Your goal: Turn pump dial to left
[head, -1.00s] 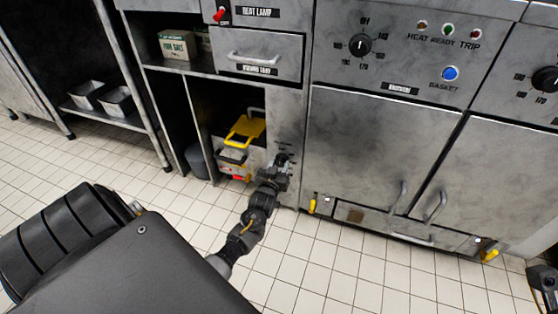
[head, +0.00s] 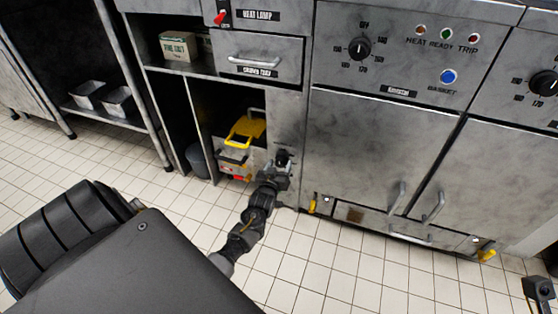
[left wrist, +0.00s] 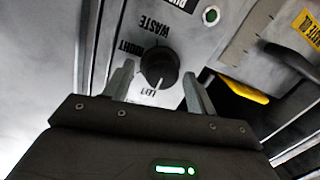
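The pump dial (left wrist: 160,65) is a round black knob with a white pointer mark, on a grey metal panel with upside-down labels WASTE, RIGHT and LEFT. Its mark sits at the dial's lower edge in the left wrist view, close to the LEFT label. My left gripper (left wrist: 160,88) is open, with one finger on each side of the dial; I see a gap at the fingers and cannot tell contact. In the head view my left gripper (head: 283,160) is at the narrow panel and hides the dial. My right gripper (head: 539,290) shows only partly at the lower right.
A yellow-handled container (head: 240,140) stands in the open bay left of the dial; a yellow handle (left wrist: 246,90) is close to my left fingers. A fryer cabinet (head: 375,145) with door handles is to the right. The tiled floor (head: 330,255) in front is clear.

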